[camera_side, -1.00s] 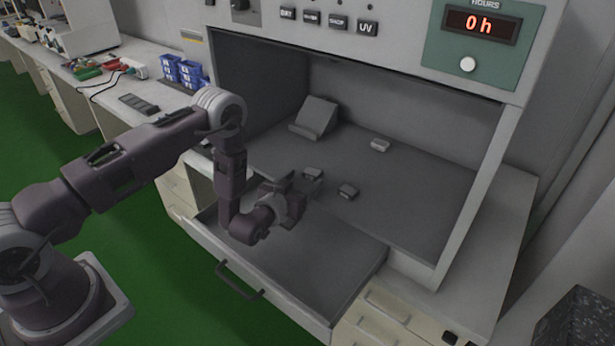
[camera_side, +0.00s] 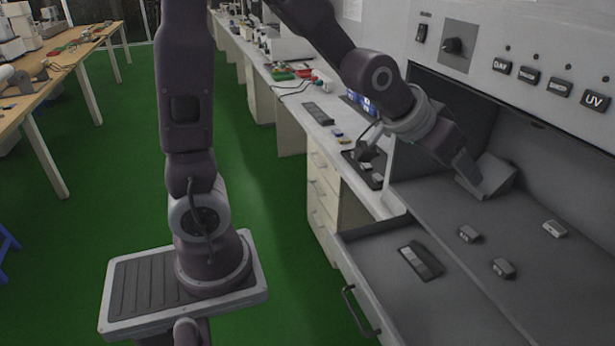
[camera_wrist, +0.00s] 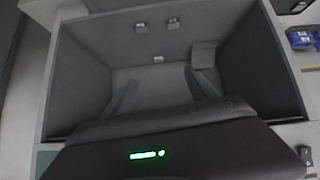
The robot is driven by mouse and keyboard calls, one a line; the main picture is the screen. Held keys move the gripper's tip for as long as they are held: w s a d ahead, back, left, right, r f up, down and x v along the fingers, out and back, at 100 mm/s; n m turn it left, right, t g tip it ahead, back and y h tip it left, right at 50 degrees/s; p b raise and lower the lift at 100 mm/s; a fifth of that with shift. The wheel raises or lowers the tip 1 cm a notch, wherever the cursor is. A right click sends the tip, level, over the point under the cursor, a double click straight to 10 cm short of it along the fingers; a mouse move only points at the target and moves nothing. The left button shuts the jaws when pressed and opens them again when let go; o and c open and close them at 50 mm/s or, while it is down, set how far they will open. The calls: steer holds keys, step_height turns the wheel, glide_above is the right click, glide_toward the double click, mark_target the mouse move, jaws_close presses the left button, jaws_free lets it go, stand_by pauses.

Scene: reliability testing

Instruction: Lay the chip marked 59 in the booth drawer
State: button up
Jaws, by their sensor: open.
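Three small grey chips lie on the booth floor: one (camera_side: 469,235) at left, one (camera_side: 503,268) nearer the front, one (camera_side: 555,229) farther back. All three show in the wrist view (camera_wrist: 158,59); no number is readable. The booth drawer (camera_side: 385,250) is pulled open. A dark flat piece with a lighter patch (camera_side: 421,261) lies in it. My gripper (camera_side: 466,174) is raised at the booth's left side, apart from the chips; its fingers are hard to make out there. In the wrist view my gripper (camera_wrist: 160,82) has its fingers spread, with nothing between them.
A grey wedge-shaped block (camera_side: 490,176) stands at the booth's back left, near my gripper in the picture. A dark tray with small pieces (camera_side: 377,180) and blue bins (camera_side: 362,101) are on the counter left of the booth. The booth floor around the chips is clear.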

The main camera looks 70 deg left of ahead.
steer(key=s+r+g, duration=0.2)
steer(key=s+r, duration=0.1)
steer(key=s, duration=1.1)
steer(key=shift+s+r+m, duration=0.35)
steer(key=shift+m, duration=0.05)
steer(key=shift+o, duration=0.4)
steer(key=s+f+g, duration=0.1)
steer(key=s, duration=1)
steer(key=shift+a+g, duration=0.3)
steer(key=shift+g, duration=0.1)
steer(key=shift+w+f, duration=0.1)
